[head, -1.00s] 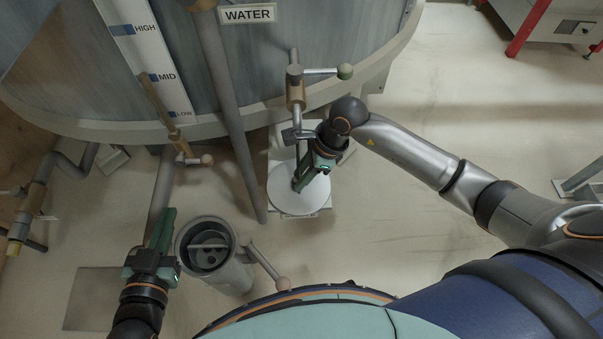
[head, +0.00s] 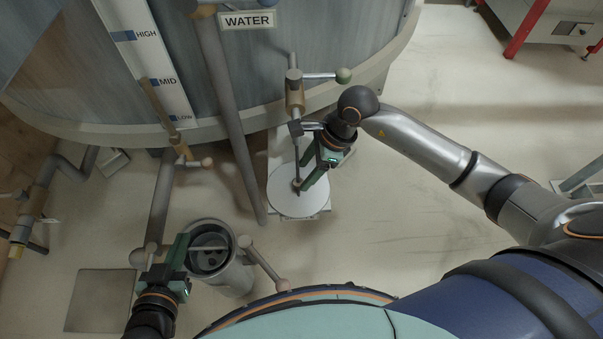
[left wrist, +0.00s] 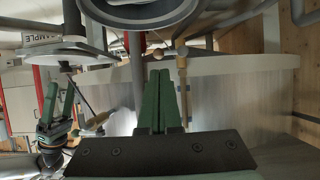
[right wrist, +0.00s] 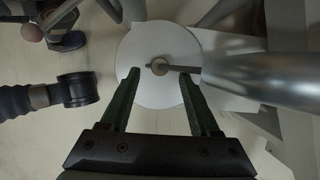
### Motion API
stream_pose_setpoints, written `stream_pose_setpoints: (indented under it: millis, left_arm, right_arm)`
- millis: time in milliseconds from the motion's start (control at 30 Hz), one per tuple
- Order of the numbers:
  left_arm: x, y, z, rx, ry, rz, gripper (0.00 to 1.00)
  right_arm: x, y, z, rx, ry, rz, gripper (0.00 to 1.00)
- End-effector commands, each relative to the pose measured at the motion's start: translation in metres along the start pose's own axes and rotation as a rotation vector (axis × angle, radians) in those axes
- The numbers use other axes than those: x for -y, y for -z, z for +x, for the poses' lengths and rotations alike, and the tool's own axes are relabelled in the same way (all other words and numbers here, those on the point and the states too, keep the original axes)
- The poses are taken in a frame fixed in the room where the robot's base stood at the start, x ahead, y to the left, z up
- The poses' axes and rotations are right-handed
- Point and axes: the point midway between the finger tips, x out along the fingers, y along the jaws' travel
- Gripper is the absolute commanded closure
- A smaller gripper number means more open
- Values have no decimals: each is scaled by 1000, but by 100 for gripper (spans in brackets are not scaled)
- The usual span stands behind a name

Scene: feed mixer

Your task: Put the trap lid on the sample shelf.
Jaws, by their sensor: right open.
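The trap lid, a white disc (head: 285,204) with a small knob on top, lies flat on the pale sample shelf (head: 281,150) below the tank. It also shows in the right wrist view (right wrist: 145,42), and upside down in the left wrist view (left wrist: 75,57). My right gripper (head: 304,185) is open, its fingers apart on either side of the knob (right wrist: 160,66), apparently without gripping it. My left gripper (head: 184,240) is shut and seems empty beside the open grey trap (head: 236,273). The fingertips of the left gripper show together in its wrist view (left wrist: 158,75).
The tank (head: 290,50) with its rim stands behind. A slanted pipe (head: 228,110) and a valve with a green-knobbed handle (head: 343,75) are close to my right gripper. A pink-knobbed lever (head: 283,285) sticks out beside the trap.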

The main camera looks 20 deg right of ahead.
Motion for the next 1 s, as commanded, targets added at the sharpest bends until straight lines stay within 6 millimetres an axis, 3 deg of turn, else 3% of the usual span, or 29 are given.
stream_pose_setpoints:
  millis: [33, 200, 400, 1000]
  left_arm:
    - [-2, -11, -2, 47, -4, -13, 100]
    - [-10, -48, -8, 190, -20, -52, 100]
    - [-14, -64, -12, 254, -29, -71, 100]
    - [-16, -67, -13, 269, -31, -75, 100]
  right_arm:
    - [2, 0, -15, 0, 5, -1, 38]
    - [2, 0, -48, 0, 5, 0, 38]
    - [1, 0, -76, 1, 3, 0, 38]
    - [0, 0, -85, 1, 0, 1, 38]
